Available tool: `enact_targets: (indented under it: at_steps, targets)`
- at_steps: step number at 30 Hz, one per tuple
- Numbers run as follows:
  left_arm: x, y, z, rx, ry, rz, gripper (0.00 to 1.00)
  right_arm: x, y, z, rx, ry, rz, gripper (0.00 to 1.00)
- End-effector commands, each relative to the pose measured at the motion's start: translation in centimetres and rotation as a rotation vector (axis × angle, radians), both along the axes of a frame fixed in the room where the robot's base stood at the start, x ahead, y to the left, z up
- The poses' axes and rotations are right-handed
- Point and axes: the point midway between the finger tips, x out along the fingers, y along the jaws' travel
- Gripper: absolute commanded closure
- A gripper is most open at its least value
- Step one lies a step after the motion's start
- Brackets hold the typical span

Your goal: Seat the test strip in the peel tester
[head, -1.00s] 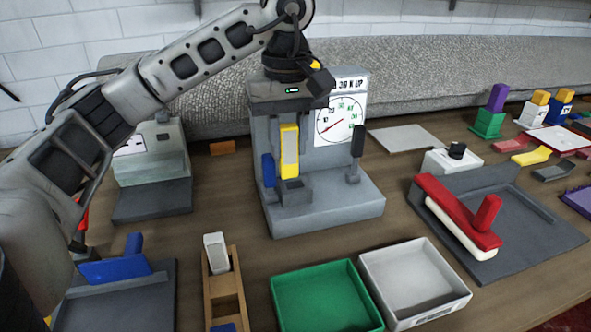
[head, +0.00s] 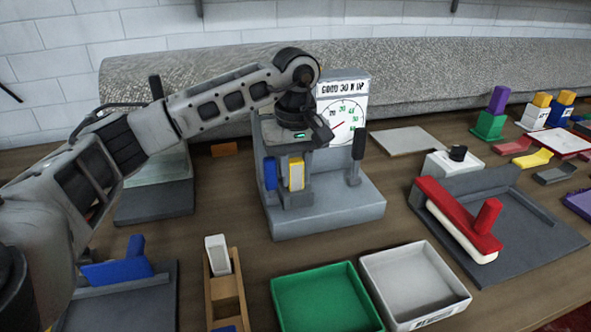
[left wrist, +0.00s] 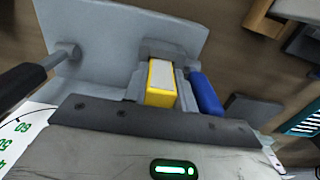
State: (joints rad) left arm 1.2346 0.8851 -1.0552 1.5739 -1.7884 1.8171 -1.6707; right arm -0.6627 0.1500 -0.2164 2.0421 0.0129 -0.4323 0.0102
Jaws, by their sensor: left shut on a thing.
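The test strip (head: 297,176) is a yellow block with a pale grey face. It stands upright, with its lower end at the grey lower clamp (head: 297,199) of the peel tester (head: 335,216). My left gripper (head: 299,158) is shut on its upper part, from above. In the left wrist view the strip (left wrist: 161,82) shows between the gripper body and the grey clamp (left wrist: 163,50), close to the blue lever (left wrist: 206,94). How deep the strip sits is hidden. My right gripper is not in view.
A wooden rack (head: 236,313) with a white-topped strip, a green tray (head: 277,290) and a white tray (head: 457,307) stand in front. A red-handled tool (head: 450,212) lies on a dark board at right. A grey rug roll (head: 440,80) runs along the back.

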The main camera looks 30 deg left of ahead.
Motion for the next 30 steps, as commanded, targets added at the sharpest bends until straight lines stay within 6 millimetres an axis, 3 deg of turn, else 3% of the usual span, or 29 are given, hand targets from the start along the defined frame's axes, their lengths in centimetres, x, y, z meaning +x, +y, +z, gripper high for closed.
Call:
enact_targets:
  at_steps: [4, 5, 17, 30]
  targets:
    - [0.0, 0.0, -0.5, 0.0, 0.0, 0.0, 0.96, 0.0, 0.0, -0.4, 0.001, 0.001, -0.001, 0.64]
    - [0.0, 0.0, -0.3, 0.0, 0.0, 0.0, 0.65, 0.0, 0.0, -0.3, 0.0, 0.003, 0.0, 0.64]
    - [0.0, 0.0, 0.5, -0.001, -0.002, 0.0, 0.64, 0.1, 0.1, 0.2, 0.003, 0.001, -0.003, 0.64]
    - [0.1, -0.1, 9.1, -0.002, -0.004, 0.001, 0.64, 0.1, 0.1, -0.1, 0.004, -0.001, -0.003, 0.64]
